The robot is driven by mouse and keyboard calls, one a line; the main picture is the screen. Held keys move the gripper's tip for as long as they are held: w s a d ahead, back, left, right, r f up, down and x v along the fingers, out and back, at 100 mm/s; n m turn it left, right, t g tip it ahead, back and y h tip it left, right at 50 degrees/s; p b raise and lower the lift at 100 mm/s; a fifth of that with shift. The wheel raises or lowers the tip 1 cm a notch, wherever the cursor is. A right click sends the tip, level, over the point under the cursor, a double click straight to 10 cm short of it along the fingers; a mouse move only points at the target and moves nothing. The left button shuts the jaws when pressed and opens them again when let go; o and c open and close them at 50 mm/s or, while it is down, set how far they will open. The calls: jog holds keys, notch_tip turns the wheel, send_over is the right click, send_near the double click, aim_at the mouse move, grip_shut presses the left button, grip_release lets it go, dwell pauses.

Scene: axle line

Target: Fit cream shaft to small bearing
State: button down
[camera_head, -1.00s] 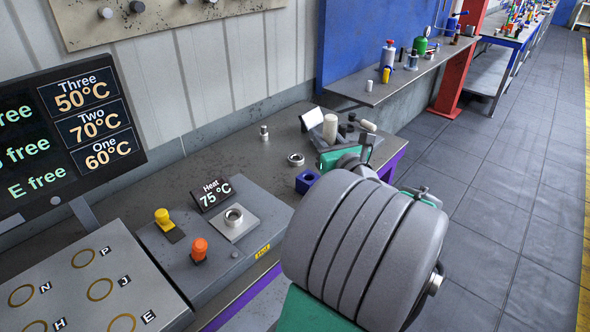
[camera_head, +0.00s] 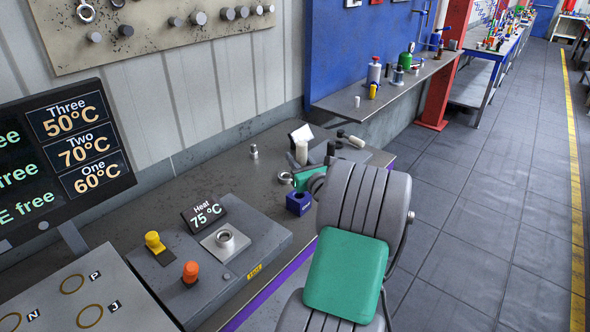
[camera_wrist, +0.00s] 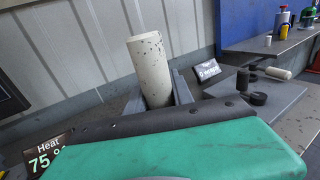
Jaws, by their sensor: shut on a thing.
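The cream shaft (camera_head: 302,152) stands upright above the back of the bench, beside the white card. In the wrist view the speckled cream shaft (camera_wrist: 151,68) rises between the two grey fingers of my gripper (camera_wrist: 160,96). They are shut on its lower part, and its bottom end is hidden. One metal ring bearing (camera_head: 226,238) sits on the heater plate, whose display reads 75 °C. Another metal ring (camera_head: 284,178) lies on the bench just left of my green gripper body. I cannot tell which ring is the small bearing.
A blue block (camera_head: 299,203) stands near my gripper. A small metal post (camera_head: 254,152) stands behind. Dark and pale rollers (camera_wrist: 279,73) lie on a grey plate at right. The bench's back left is clear.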

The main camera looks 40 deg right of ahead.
jog(key=f, duration=0.1)
jog(key=w+d+f+p, duration=0.1)
jog(key=f, duration=0.1)
jog(key=w+f, duration=0.1)
jog(key=f, duration=0.1)
jog(key=shift+w+d, duration=0.25)
jog(key=shift+d, duration=0.1)
jog(key=shift+f, duration=0.35)
jog(key=shift+f, duration=0.15)
jog(key=c, duration=1.1)
grip_release()
jog(key=shift+a+f, duration=0.1)
